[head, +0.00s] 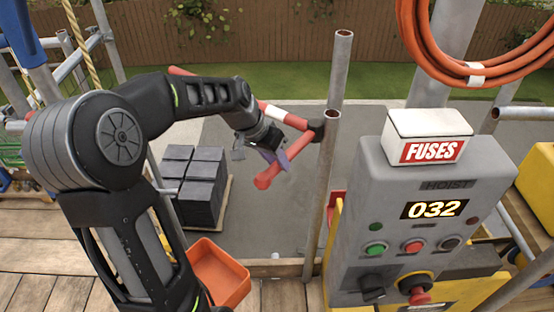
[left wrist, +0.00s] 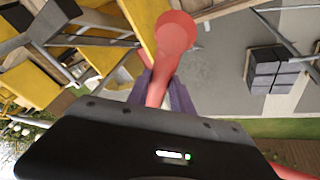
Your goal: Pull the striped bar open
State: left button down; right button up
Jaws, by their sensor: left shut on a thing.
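The striped bar (head: 271,112), red and white, runs across the opening toward the upright scaffold pole (head: 330,140), where it meets a dark bracket (head: 316,127). A red handle with a rounded end (head: 264,181) joins it near the bracket and angles down and left. My left gripper (head: 273,160) is shut on this red handle, its purple fingers around it. In the left wrist view the rounded red end (left wrist: 175,32) sticks out beyond the fingers (left wrist: 165,95). My right gripper is in neither view.
A grey hoist control box (head: 420,205) with buttons and a white fuses box (head: 428,135) stands at the right. An orange bin (head: 218,275) sits on the plank deck (head: 30,285). Dark tile stacks (head: 200,195) lie on the ground beyond. An orange hose (head: 475,70) hangs upper right.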

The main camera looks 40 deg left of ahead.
pick_arm(q)
jog(key=shift+a, duration=0.1)
jog(key=shift+a, duration=0.2)
jog(key=w+a+m+g+h, duration=0.1)
jog(key=a+m, duration=0.3)
jog(key=a, duration=0.2)
jog(key=shift+w+a+m+h+b, duration=0.2)
jog(key=shift+w+m+h+b, duration=0.1)
jog(key=shift+b, duration=0.1)
jog(key=c, duration=1.1)
grip_release()
jog(key=shift+b+v, duration=0.6)
jog(key=shift+v, duration=3.3)
jog(key=shift+d, duration=0.1)
